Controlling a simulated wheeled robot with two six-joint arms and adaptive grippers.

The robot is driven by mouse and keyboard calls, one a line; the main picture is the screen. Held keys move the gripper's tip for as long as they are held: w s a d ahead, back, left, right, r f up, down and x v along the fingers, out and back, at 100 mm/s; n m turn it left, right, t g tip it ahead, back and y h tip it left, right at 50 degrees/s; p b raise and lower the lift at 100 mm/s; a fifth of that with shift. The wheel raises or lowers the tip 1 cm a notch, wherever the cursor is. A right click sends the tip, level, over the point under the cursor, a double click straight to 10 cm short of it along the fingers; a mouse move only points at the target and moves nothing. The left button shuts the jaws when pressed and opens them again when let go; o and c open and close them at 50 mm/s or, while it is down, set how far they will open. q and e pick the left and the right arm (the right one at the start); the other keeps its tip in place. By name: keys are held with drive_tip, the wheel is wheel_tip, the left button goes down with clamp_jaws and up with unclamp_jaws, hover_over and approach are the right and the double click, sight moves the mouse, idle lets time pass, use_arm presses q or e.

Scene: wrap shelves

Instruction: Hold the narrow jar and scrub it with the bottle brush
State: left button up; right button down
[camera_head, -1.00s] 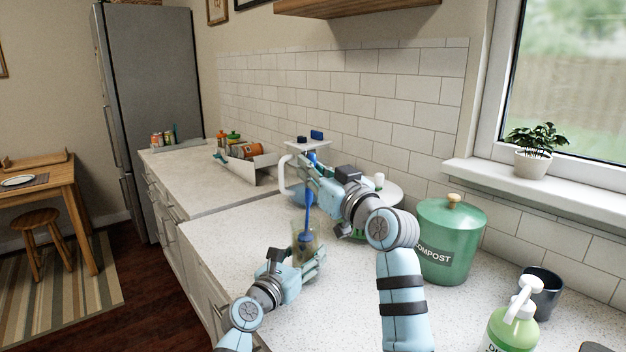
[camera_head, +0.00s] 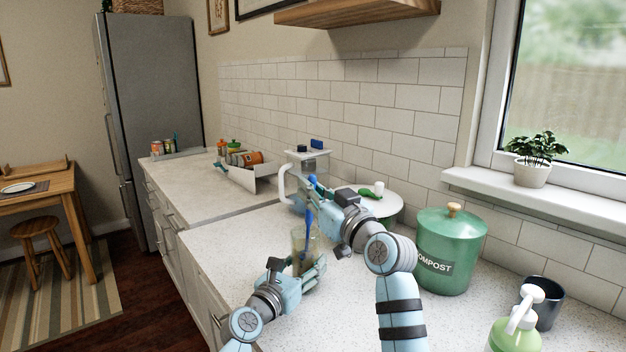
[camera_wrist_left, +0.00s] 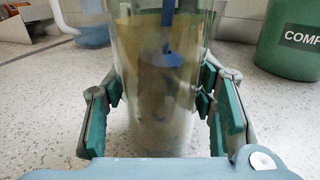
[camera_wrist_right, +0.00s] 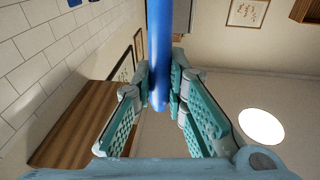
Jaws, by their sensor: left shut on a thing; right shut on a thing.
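The narrow jar (camera_wrist_left: 150,110) is clear glass with a cloudy brownish film and stands upright between the pads of my left gripper (camera_wrist_left: 160,105). In the head view the jar (camera_head: 297,245) is on the counter, with my left gripper (camera_head: 308,272) shut on its lower part. The blue bottle brush (camera_head: 308,218) is upright, its lower end inside the jar. My right gripper (camera_head: 318,190) is shut on the blue handle above the jar; the handle (camera_wrist_right: 158,50) also shows between its fingers in the right wrist view. The brush head is blurred by the glass.
A clear pitcher (camera_head: 287,185) with a white handle stands just behind the jar. A green compost bin (camera_head: 450,262), a dark cup (camera_head: 545,298) and a green pump bottle (camera_head: 515,335) are to the right. A grey bin with cans (camera_head: 250,178) stands farther back.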

drive_tip(key=shift+s+a, duration=0.15)
drive_tip(key=shift+s, duration=0.05)
idle(0.5)
wheel_tip(320, 180, up, 6)
wheel_tip(320, 180, down, 6)
drive_tip(key=shift+s+a, duration=0.25)
drive_tip(key=shift+a, duration=0.15)
idle(0.7)
drive_tip(key=shift+w+d, duration=0.35)
drive_tip(key=shift+d, duration=0.25)
drive_tip(key=shift+d, duration=0.1)
